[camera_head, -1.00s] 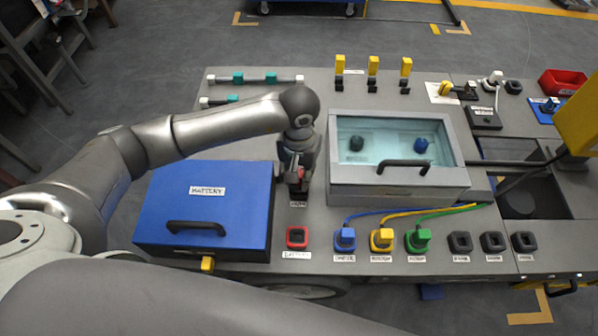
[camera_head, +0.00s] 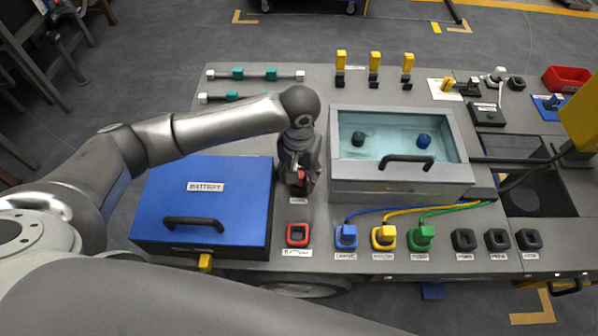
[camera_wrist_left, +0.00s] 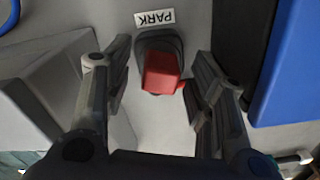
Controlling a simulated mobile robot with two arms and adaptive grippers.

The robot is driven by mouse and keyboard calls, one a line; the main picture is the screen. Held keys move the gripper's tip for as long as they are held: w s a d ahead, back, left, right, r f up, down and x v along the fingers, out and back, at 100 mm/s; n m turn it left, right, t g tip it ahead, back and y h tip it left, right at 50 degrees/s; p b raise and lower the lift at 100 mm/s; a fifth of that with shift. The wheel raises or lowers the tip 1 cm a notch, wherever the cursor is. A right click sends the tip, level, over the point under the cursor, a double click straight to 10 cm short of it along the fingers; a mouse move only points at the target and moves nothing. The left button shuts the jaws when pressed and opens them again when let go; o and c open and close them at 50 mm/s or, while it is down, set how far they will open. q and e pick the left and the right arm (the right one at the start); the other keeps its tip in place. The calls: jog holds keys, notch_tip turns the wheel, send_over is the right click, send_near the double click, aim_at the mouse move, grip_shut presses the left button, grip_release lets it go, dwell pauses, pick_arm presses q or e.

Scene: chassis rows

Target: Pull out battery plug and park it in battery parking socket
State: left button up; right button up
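The red battery plug (camera_wrist_left: 162,73) sits in the black parking socket (camera_wrist_left: 157,41), beside the PARK label (camera_wrist_left: 155,18) in the left wrist view. In the head view the plug (camera_head: 299,178) is partly hidden by my left gripper (camera_head: 298,184). In the wrist view my left gripper (camera_wrist_left: 160,92) is open, with one finger on each side of the plug; the left finger stands clear, the right one is very close. The red-rimmed battery socket (camera_head: 298,235) is empty, nearer the front edge. My right gripper is not in view.
A blue battery box (camera_head: 225,205) with a black handle stands left of the gripper. A grey case with a clear lid (camera_head: 395,185) stands close on the right. Blue, yellow and green plugs (camera_head: 421,237) with cables sit along the front.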

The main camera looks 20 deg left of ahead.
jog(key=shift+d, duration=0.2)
pick_arm(q)
notch_tip(320, 180, up, 8)
jog(key=shift+f, duration=0.1)
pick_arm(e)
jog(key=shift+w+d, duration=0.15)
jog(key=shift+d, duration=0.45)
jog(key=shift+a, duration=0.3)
